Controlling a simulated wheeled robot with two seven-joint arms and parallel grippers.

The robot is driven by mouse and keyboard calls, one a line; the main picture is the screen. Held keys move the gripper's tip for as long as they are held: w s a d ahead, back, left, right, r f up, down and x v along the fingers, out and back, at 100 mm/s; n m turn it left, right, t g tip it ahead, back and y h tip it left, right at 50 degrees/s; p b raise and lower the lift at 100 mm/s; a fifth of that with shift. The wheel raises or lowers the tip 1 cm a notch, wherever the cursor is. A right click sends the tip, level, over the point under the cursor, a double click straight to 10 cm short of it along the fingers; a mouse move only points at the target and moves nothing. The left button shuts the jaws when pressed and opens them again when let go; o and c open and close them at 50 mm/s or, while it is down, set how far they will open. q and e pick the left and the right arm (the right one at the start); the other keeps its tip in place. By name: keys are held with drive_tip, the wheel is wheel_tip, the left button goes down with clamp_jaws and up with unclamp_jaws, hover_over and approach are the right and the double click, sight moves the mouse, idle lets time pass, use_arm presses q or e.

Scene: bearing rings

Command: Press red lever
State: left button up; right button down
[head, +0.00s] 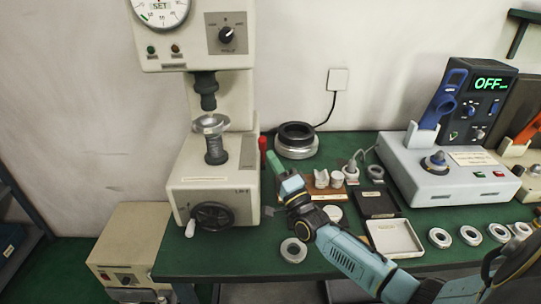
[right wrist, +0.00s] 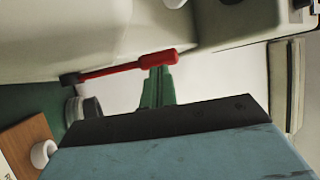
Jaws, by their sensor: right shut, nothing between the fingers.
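The red lever (head: 262,150) sticks out at the right side of the beige hardness tester (head: 195,182) in the head view. In the right wrist view the red lever (right wrist: 125,66) runs across from a dark pivot at left to a thick red grip at right. My right gripper (head: 273,161) is shut and empty, just right of the lever. In the right wrist view its green fingertips (right wrist: 158,76) overlap the red grip's lower edge. I cannot tell whether they touch. My left gripper is not in view.
On the green table (head: 240,262) a dark ring on a metal base (head: 296,140) stands behind my gripper. White parts on a wooden board, a black tray (head: 376,203), a white tray (head: 394,238) and several bearing rings lie to the right. A grey control box (head: 440,175) stands further right.

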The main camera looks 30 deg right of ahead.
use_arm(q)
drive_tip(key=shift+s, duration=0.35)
use_arm(e)
drive_tip(key=shift+x, duration=0.85)
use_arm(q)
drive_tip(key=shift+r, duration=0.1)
